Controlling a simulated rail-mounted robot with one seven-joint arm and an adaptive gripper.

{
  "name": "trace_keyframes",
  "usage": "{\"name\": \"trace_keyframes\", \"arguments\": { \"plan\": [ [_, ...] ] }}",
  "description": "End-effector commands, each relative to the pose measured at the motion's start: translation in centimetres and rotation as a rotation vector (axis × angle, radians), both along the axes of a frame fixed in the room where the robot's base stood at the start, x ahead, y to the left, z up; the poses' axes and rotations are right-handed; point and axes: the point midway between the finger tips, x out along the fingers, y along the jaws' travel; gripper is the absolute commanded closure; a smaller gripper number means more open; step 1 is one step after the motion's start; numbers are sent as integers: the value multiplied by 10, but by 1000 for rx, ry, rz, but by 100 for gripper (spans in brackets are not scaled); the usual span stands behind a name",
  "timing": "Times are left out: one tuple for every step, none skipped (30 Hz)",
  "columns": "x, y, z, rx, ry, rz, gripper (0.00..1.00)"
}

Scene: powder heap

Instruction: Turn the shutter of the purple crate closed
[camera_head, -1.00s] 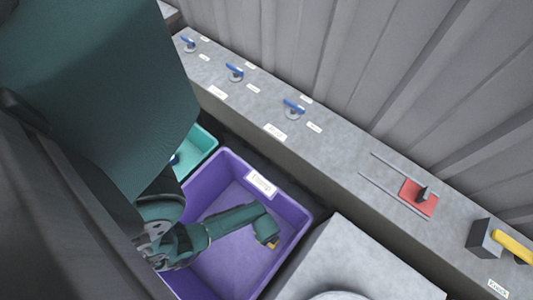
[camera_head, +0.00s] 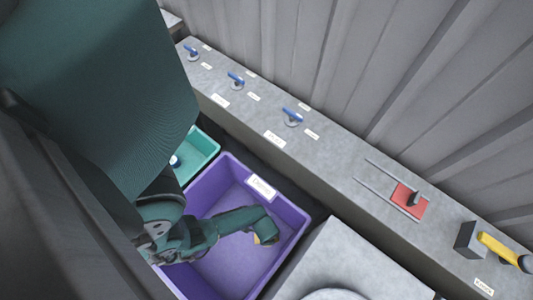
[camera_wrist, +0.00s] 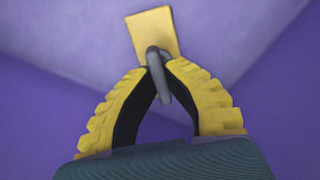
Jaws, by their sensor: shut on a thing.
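The purple crate (camera_head: 225,165) stands open below the ledge, with a white label on its wall. My gripper (camera_wrist: 156,66) is over the crate; its yellow-padded fingers are shut on a grey loop (camera_wrist: 163,80) fixed to a yellow tag (camera_wrist: 152,30). In the head view my gripper (camera_head: 266,240) shows small, inside the crate's outline. Three blue handles stand on the ledge: a far one (camera_head: 191,51), a middle one (camera_head: 236,79) and a near one (camera_head: 292,117). All are apart from my gripper. Their labels are too small to read, so I cannot tell which serves the purple crate.
The grey ledge (camera_head: 335,165) runs along a corrugated wall. It bears a red plate (camera_head: 408,201) with a dark knob between two rails, and a dark block (camera_head: 468,240) with a yellow lever (camera_head: 500,248). A teal crate (camera_head: 205,150) and a grey block (camera_head: 365,265) flank the purple crate.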

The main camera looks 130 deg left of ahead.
Motion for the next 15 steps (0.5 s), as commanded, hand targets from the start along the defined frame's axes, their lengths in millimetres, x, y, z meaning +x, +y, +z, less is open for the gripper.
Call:
{"name": "trace_keyframes", "arguments": {
  "plan": [
    [-1, -1, -1, -1, 1, 10, 100],
    [-1, -1, -1, -1, 1, 17, 100],
    [-1, -1, -1, -1, 1, 24, 100],
    [-1, -1, -1, -1, 1, 28, 100],
    [-1, -1, -1, -1, 1, 32, 100],
    [-1, -1, -1, -1, 1, 35, 100],
    [-1, -1, -1, -1, 1, 37, 100],
    [-1, -1, -1, -1, 1, 39, 100],
    [-1, -1, -1, -1, 1, 40, 100],
    [-1, -2, -1, -2, 1, 41, 100],
    [-1, -2, -1, -2, 1, 41, 100],
    [-1, -2, -1, -2, 1, 41, 100],
    [-1, -2, -1, -2, 1, 41, 100],
    [-1, -2, -1, -2, 1, 41, 100],
    [-1, -2, -1, -2, 1, 41, 100]
  ]
}}
